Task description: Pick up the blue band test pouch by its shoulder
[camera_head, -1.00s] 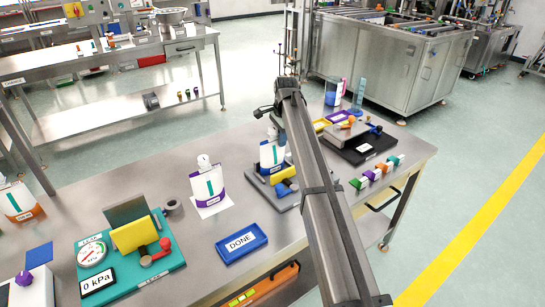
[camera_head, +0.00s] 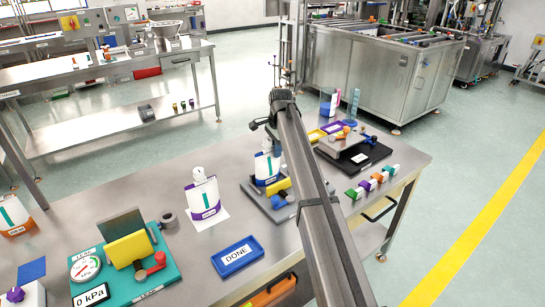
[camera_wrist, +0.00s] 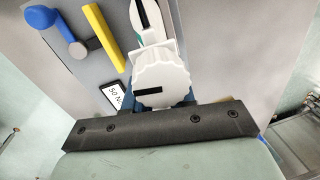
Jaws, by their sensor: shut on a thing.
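The blue band pouch (camera_head: 263,168) is white with a teal stripe and a blue band at its bottom. It stands upright at the grey fixture plate (camera_head: 284,208), partly hidden by my arm. My gripper (camera_head: 271,143) is at the top of this pouch, with its fingers mostly hidden. In the wrist view, the pouch's white ribbed cap (camera_wrist: 161,78) is right in front of the dark gripper bar.
A purple band pouch (camera_head: 204,200) stands to the left. The blue DONE tray (camera_head: 237,256) lies in front. The teal leak fixture (camera_head: 160,280) is at the front left. A yellow bar (camera_wrist: 103,35) and blue knob (camera_wrist: 41,16) stand beside the pouch. Small coloured clips (camera_head: 376,180) lie at right.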

